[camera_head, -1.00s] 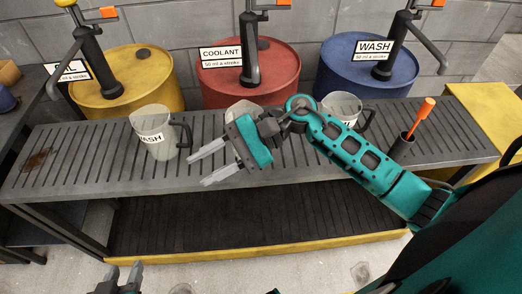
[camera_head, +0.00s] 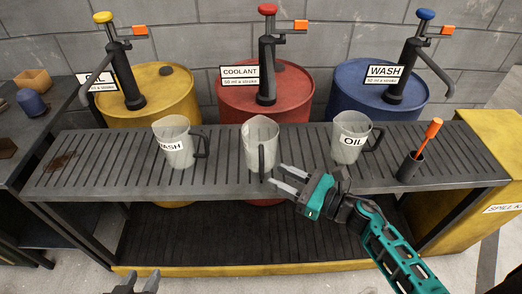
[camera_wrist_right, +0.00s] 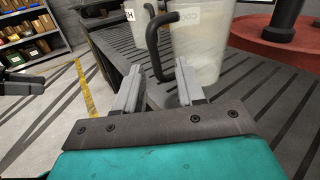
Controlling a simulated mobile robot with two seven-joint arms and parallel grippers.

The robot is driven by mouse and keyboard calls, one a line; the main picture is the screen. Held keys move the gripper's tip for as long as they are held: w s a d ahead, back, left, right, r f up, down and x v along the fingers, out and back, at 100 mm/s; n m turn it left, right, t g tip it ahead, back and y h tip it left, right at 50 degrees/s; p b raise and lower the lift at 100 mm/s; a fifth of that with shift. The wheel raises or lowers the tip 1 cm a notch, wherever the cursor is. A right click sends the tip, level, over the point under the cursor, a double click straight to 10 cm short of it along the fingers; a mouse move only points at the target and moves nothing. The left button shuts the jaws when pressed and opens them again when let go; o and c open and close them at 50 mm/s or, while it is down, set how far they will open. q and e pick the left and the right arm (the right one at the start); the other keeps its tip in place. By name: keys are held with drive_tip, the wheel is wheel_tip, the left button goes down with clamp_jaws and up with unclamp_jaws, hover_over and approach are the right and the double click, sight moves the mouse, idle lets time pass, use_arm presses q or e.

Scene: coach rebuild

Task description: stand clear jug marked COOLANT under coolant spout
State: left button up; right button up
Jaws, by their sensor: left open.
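A clear jug (camera_head: 258,135) stands upright mid-bench in front of the red drum, its dark handle toward my right gripper. In the right wrist view this jug (camera_wrist_right: 206,45) bears faint lettering that seems to begin "COO". The coolant pump's spout (camera_head: 267,85) rises on the red drum (camera_head: 300,95) beside a COOLANT sign (camera_head: 240,76), behind the jug. My right gripper (camera_head: 276,174) is open and empty, its fingertips close to the handle; contact is unclear. My left gripper (camera_head: 142,279) is open and low at the bottom left, away from the bench.
The WASH jug (camera_head: 172,134) stands left and the OIL jug (camera_head: 351,128) right on the slatted bench (camera_head: 100,165). A dark cup (camera_head: 410,168) holds an orange-handled tool. Yellow (camera_head: 150,90) and blue (camera_head: 345,95) drums flank the red one.

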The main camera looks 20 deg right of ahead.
sight(262, 176)
drive_tip(key=x, duration=0.5)
drive_tip(key=shift+w+a+r+p, duration=0.1)
drive_tip(key=shift+a+p, duration=0.3)
drive_tip(key=shift+a, duration=0.05)
clamp_jaws()
